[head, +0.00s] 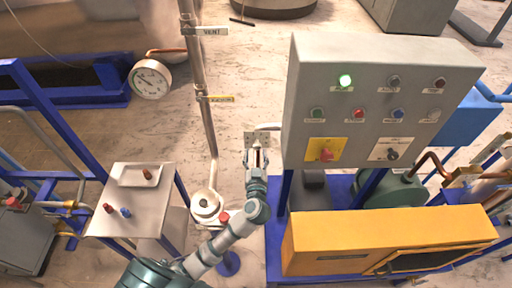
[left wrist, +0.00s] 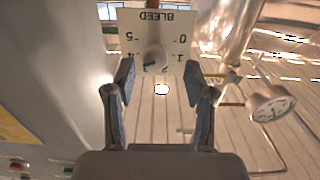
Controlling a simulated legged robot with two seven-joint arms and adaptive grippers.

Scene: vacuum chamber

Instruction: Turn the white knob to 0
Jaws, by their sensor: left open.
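The white knob (left wrist: 154,59) sits on a pale plate (left wrist: 180,22) marked BLEED, with numbers from 0 to 5 around it. The plate appears upside down in the left wrist view. The knob's pointer seems to be on the side of the lower numbers near 3, but I cannot read it exactly. In the head view the plate (head: 251,137) is left of the grey control box. My left gripper (left wrist: 160,75) is open, its two fingers spread either side of the knob's line and apart from it. It also shows in the head view (head: 258,158), just in front of the plate.
The grey control box (head: 383,60) with lamps and knobs stands close on the right. A vertical pipe (head: 201,100) with tags and a round gauge (head: 151,79) are on the left. A small table (head: 128,227) stands front left, a yellow cabinet (head: 330,240) front right.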

